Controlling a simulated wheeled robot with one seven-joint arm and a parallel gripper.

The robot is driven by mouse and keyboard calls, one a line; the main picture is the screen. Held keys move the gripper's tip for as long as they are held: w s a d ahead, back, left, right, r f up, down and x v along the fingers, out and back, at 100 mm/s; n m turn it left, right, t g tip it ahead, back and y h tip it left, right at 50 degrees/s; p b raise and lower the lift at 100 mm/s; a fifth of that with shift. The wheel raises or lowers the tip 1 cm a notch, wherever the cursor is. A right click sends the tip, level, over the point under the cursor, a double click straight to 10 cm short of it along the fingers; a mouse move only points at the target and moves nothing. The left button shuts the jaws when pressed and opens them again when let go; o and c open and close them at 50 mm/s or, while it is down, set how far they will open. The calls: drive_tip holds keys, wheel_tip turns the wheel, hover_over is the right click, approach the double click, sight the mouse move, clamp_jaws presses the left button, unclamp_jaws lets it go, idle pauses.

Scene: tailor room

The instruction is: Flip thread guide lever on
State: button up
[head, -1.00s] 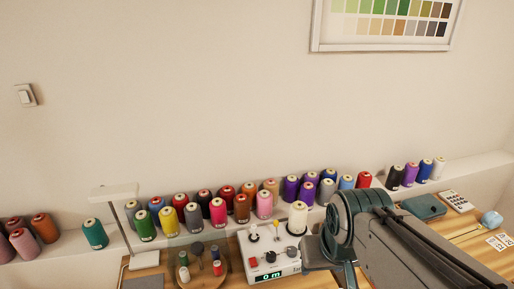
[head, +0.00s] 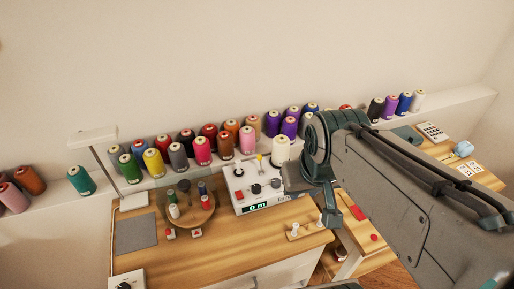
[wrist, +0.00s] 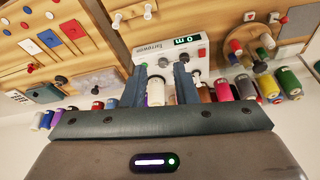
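A white winding machine (head: 262,205) with a green "0 m" display stands on the wooden table. In the wrist view the machine (wrist: 150,50) appears upside down. Small parts stand on its top, including a yellow-tipped upright piece (head: 260,164) and a white-topped piece (head: 238,170). I cannot tell which is the thread guide lever. A white thread cone (head: 281,150) stands at its back right; it also shows between my fingers in the wrist view (wrist: 156,92). My gripper (wrist: 161,72) is open and empty, its fingers apart. In the head view my arm hangs right of the machine.
A round wooden tray (head: 200,214) with small spools stands left of the machine. A lamp (head: 95,138) stands farther left. Several thread cones line the wall ledge (head: 60,205). A wooden piece with white spools (head: 303,232) lies in front.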

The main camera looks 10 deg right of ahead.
drive_tip(key=shift+w+a, duration=0.1)
drive_tip(key=shift+w, duration=0.2)
clamp_jaws()
drive_tip(key=w+a+f+n, duration=0.1)
drive_tip(key=w+f, duration=0.2)
drive_tip(key=w, duration=0.7)
drive_tip(key=w+a+f+n+t+y, duration=0.1)
drive_tip(key=w+a+f+n, duration=0.1)
drive_tip(key=w, duration=0.7)
drive_tip(key=w+a+f+n+t, duration=0.1)
drive_tip(key=w+f, duration=0.3)
drive_tip(key=w, duration=0.6)
drive_tip(key=shift+w+a+f+n+y+p, duration=0.3)
drive_tip(key=shift+w+y+p, duration=0.05)
drive_tip(key=shift+y+p, duration=0.1)
